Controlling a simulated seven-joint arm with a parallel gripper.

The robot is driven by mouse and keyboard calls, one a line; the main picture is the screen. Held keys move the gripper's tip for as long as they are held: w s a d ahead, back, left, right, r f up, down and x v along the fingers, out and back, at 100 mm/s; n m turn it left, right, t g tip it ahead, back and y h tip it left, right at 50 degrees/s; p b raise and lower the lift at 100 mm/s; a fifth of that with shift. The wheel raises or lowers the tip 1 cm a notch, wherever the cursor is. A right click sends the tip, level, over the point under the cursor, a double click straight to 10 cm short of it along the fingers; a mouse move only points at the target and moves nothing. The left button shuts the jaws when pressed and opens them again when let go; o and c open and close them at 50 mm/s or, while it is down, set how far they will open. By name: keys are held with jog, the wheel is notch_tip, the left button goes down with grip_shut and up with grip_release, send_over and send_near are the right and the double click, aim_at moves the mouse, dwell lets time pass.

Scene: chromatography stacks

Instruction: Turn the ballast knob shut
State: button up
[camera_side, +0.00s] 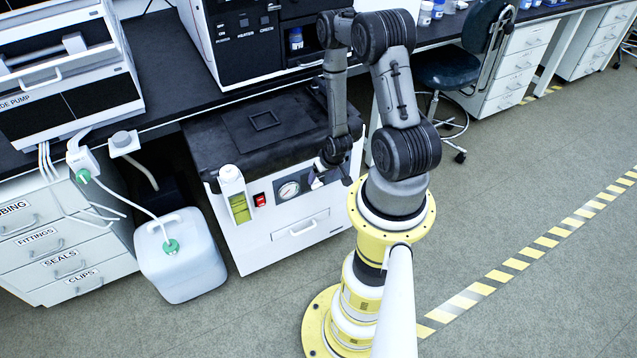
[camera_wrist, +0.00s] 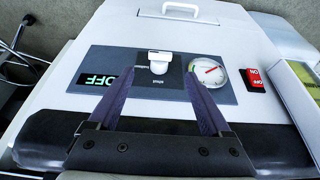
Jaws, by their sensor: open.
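The ballast knob (camera_wrist: 159,62) is a white knob with a wide bar-shaped top on a dark panel (camera_wrist: 180,92) of the white pump cabinet (camera_side: 250,236). Small lettering beside it is too small to read fully. My gripper (camera_wrist: 162,70) is open in the wrist view, its two dark fingers reaching towards the panel on either side of the knob. I see no clear contact with it. In the side view my gripper (camera_side: 328,174) is at the right of the cabinet front, close to the panel, and largely hides the knob.
A round gauge (camera_wrist: 208,72) sits right of the knob, then a red rocker switch (camera_wrist: 254,79). A dark display (camera_wrist: 98,81) left of the knob reads OFF. The cabinet's handle (camera_side: 303,229) sticks out below. A white jug (camera_side: 180,262) stands on the floor at left.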

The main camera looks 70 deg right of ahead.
aim_at(317, 185)
jog(key=shift+x, duration=3.4)
grip_shut()
jog(key=shift+w, duration=0.1)
